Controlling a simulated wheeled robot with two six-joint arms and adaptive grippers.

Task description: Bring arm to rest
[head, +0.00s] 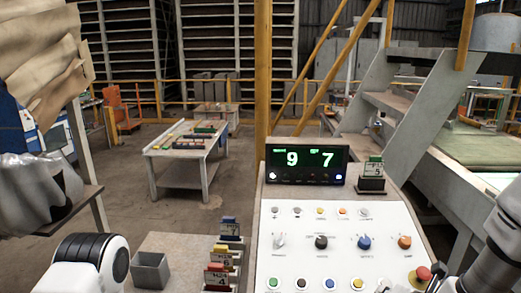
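Part of my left arm (85,262), white with a black ribbed joint, shows at the bottom left. Its gripper is not in view. Part of my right arm (495,250), grey, comes in at the lower right beside the control panel. Its gripper is not in view either. I see nothing held by either arm.
A sloped white control panel (340,225) with knobs, buttons and a red emergency stop (424,273) stands in front. Above it is a display (307,164) reading 9 and 7. Numbered cards (218,266) and a grey open box (151,269) are left of it.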

